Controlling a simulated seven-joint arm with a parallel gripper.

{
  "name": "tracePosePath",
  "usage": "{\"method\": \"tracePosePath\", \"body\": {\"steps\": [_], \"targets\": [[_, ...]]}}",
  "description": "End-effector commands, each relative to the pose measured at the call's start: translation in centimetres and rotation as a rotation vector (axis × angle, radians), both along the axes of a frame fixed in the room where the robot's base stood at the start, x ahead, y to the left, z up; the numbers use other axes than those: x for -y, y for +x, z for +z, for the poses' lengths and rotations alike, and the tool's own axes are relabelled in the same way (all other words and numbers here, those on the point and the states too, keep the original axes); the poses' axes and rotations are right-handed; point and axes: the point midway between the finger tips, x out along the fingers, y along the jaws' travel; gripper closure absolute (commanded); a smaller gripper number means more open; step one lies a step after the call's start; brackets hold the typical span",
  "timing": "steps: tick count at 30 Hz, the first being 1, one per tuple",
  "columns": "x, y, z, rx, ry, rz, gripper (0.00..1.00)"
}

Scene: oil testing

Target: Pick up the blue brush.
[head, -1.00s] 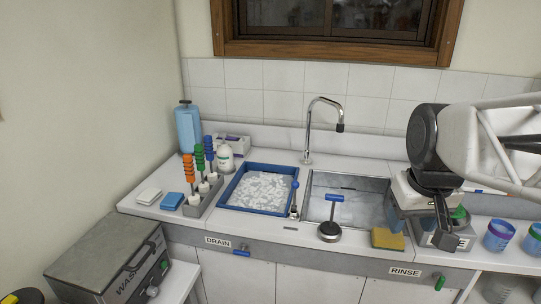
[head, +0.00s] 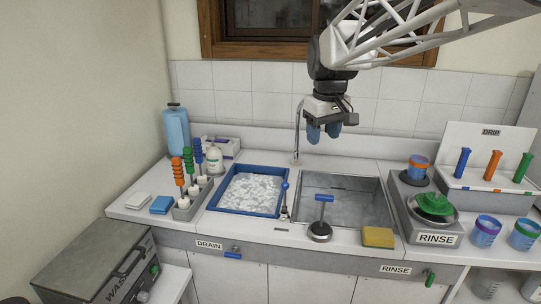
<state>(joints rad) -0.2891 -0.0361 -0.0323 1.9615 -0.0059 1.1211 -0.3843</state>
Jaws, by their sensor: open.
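The blue brush (head: 198,157) stands upright in a grey rack (head: 184,212) on the left of the counter. It is the rightmost of three brushes there, beside a green brush (head: 188,161) and an orange brush (head: 178,173). My gripper (head: 323,134) hangs above the back of the sink, well to the right of the brush and apart from it. Its blue fingers point down, are open, and hold nothing.
A blue-rimmed tray (head: 275,203) of white pieces lies between the rack and the sink (head: 365,207). The faucet (head: 297,130) rises close to my gripper. A white bottle (head: 215,161) stands behind the rack. A blue-handled plunger (head: 320,229) stands at the sink's front.

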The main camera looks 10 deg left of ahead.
Motion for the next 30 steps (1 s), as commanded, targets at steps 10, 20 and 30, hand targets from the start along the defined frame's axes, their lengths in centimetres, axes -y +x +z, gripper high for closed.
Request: {"method": "tracePosePath", "body": {"steps": [10, 20, 30], "targets": [[-7.4, 6.6, 0.2, -0.022, -0.017, 0.162, 0.47], [-15.0, 11.8, -0.5, -0.041, -0.033, 0.313, 0.47], [-23.4, 16.2, -2.2, -0.059, -0.048, 0.470, 0.47]]}}
